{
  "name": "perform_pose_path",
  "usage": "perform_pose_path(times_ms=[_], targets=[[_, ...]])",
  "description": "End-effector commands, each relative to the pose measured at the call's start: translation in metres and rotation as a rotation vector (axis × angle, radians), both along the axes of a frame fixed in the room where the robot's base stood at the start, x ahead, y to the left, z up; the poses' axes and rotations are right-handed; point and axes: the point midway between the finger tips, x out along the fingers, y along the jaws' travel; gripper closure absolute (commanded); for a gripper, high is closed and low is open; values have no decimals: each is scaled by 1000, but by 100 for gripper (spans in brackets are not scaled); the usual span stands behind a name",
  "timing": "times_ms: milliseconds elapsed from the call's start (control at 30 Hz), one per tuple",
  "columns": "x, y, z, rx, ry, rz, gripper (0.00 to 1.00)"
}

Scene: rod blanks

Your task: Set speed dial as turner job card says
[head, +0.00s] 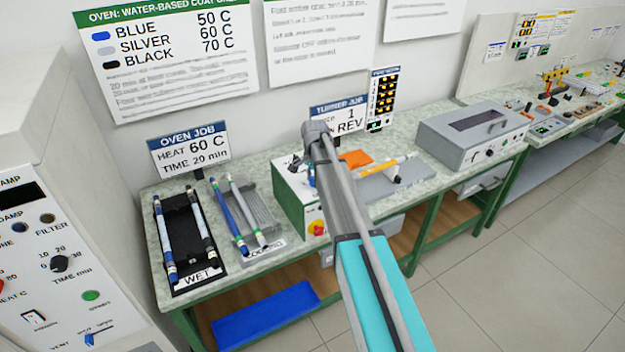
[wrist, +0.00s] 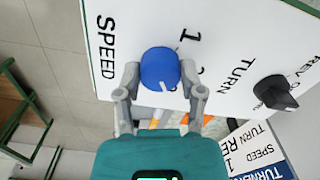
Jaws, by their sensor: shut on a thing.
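In the wrist view, my gripper (wrist: 160,74) has a finger on each side of the blue speed dial (wrist: 159,66) and is shut on it. The dial sits on a white panel (wrist: 130,25) lettered SPEED, with a 1 beside it and another mark partly hidden. A short white pointer line shows on the dial; which mark it meets is unclear. A black TURN knob (wrist: 273,92) is beside it, near REV. The turner job card (head: 345,119) shows 1 and REV; its lower part also shows in the wrist view (wrist: 250,150). My arm covers the dial in the head view.
The green-sided turner box (head: 288,205) carries a red button on yellow (head: 317,228). Racks with rods stand left, one marked WET (head: 182,283). The oven panel is at far left.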

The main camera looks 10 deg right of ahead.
Motion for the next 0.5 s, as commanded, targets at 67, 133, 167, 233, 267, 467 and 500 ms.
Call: perform_pose_path(times_ms=[67,133,167,233,267,467,500], targets=[[0,-1,0,-1,1,19,97],[0,-2,0,-1,0,45,97],[0,-2,0,-1,0,58,97],[0,-2,0,-2,1,94,97],[0,-2,0,-3,0,112,97],[0,-2,0,-4,0,261,97],[1,-2,0,-4,0,296,97]])
